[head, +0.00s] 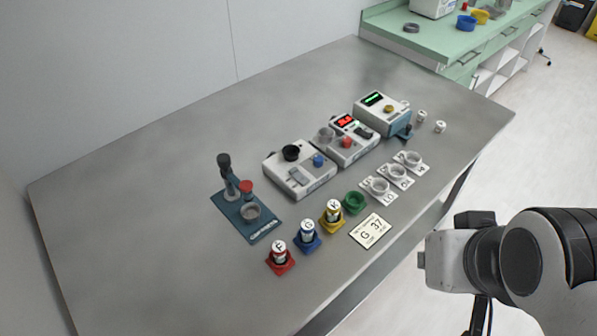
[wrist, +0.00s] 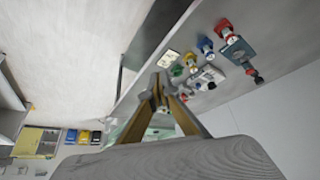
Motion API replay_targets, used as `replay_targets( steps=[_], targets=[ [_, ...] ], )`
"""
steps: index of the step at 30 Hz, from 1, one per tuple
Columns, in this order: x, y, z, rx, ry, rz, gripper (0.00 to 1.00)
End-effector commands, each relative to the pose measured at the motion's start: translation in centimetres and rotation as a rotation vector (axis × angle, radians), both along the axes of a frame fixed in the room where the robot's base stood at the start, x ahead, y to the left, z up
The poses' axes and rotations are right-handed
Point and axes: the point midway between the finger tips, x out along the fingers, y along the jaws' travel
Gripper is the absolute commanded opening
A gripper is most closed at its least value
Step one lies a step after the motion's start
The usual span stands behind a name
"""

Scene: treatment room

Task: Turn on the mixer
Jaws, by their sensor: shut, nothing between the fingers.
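Three white devices stand in a row on the grey table. The nearest, with a black cup, a blue knob and a grey switch (head: 297,177), looks most like the mixer, but I cannot read a label. It also shows small in the wrist view (wrist: 212,74). Beside it is a device with a red-lit display and a red knob (head: 353,153). The farthest device has a green-lit display and a yellow knob (head: 392,119). My gripper (wrist: 160,92) is shut and empty, apart from the devices. In the head view my arm is at the lower right, off the table's edge.
A teal stand (head: 237,190) with a grey dish is left of the devices. Red (head: 280,266), blue (head: 307,245) and yellow (head: 331,223) holders carry lettered vials. The table's left is clear.

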Motion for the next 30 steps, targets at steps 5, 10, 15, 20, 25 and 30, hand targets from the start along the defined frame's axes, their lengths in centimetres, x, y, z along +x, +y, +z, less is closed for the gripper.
replay_targets(
  steps=[5, 10, 15, 20, 25, 30],
  targets=[
    [0.1, 0.2, -0.4, 0.000, 0.017, 0.010, 0.00],
    [0.3, 0.5, -1.3, -0.001, 0.059, 0.022, 0.00],
    [1.1, 0.9, -2.0, -0.002, 0.106, 0.040, 0.00],
    [2.3, 1.5, -2.4, 0.000, 0.145, 0.055, 0.00],
    [3.8, 2.1, -2.6, 0.004, 0.178, 0.070, 0.00],
    [5.4, 2.9, -2.8, 0.007, 0.207, 0.089, 0.00]
  ],
)
